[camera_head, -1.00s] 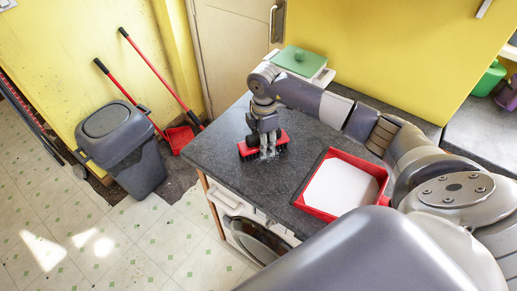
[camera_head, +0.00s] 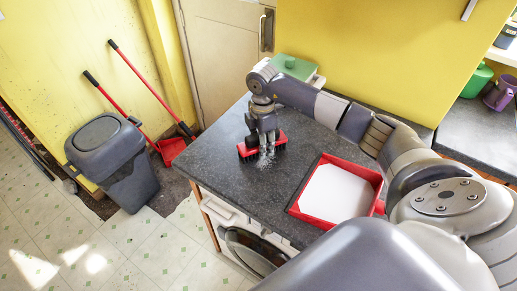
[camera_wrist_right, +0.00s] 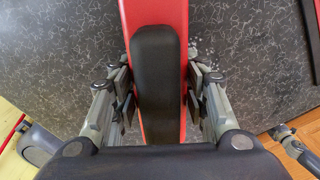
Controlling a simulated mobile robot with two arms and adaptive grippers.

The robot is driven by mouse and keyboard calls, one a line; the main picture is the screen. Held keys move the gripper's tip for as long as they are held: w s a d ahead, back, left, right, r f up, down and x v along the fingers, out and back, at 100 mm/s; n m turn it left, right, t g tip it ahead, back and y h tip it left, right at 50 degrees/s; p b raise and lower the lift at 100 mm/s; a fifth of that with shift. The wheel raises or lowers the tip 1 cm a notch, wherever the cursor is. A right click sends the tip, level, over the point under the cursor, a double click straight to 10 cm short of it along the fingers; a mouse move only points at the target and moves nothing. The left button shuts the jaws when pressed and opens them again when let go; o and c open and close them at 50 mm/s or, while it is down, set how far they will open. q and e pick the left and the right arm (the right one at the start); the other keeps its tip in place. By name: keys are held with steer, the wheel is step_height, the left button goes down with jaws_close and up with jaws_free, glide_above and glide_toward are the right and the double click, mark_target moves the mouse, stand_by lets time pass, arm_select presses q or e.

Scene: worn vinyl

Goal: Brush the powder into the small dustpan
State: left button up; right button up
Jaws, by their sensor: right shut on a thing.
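My right gripper (camera_head: 265,134) points down and is shut on a red brush (camera_head: 246,151) near the middle of the dark speckled worktop. In the right wrist view, the fingers (camera_wrist_right: 160,100) clasp both sides of the brush's black grip (camera_wrist_right: 158,65). White powder (camera_head: 262,162) lies as a thin scatter on the worktop beside the brush, and a few specks show in the wrist view (camera_wrist_right: 195,47). My left gripper is not in view.
The worktop (camera_head: 225,165) is clear between brush and dustpan. A green-lidded box (camera_head: 297,67) stands at the back by the wall. On the floor at left are a grey bin (camera_head: 112,165) and a red long-handled dustpan (camera_head: 172,150) with a broom.

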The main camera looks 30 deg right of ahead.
steer(key=shift+w+d+b, duration=0.2)
steer(key=shift+w+d, duration=0.05)
steer(key=shift+d, duration=0.4)
steer(key=shift+w+d+b, duration=0.2)
steer(key=shift+w+d, duration=0.05)
steer(key=shift+d, duration=0.4)
steer(key=shift+w+d+f+b, duration=0.1)
steer(key=shift+w+d+b, duration=0.2)
steer(key=shift+d, duration=0.3)
steer(key=shift+w+d+b, duration=0.2)
steer(key=shift+d+b, duration=0.15)
steer(key=shift+d, duration=0.3)
steer(key=shift+w+d+f+b, duration=0.1)
steer(key=shift+w+d+b, duration=0.2)
steer(key=shift+d, duration=0.3)
steer(key=shift+w+d+r, duration=0.15)
steer(key=shift+w+d, duration=0.05)
steer(key=shift+d, duration=0.45)
steer(key=shift+a, duration=0.1)
steer(key=shift+s+a+r+p, duration=0.1)
steer(key=shift+s+a+p, duration=0.15)
steer(key=shift+a+p, duration=0.2)
steer(key=shift+s+a+p, duration=0.3)
steer(key=shift+a+p, duration=0.1)
steer(key=shift+a, duration=0.4)
steer(key=shift+s+a+p, duration=0.25)
steer(key=shift+a+p, duration=0.05)
steer(key=shift+a, duration=0.3)
steer(key=shift+s+a+p, duration=0.25)
steer(key=shift+a, duration=0.35)
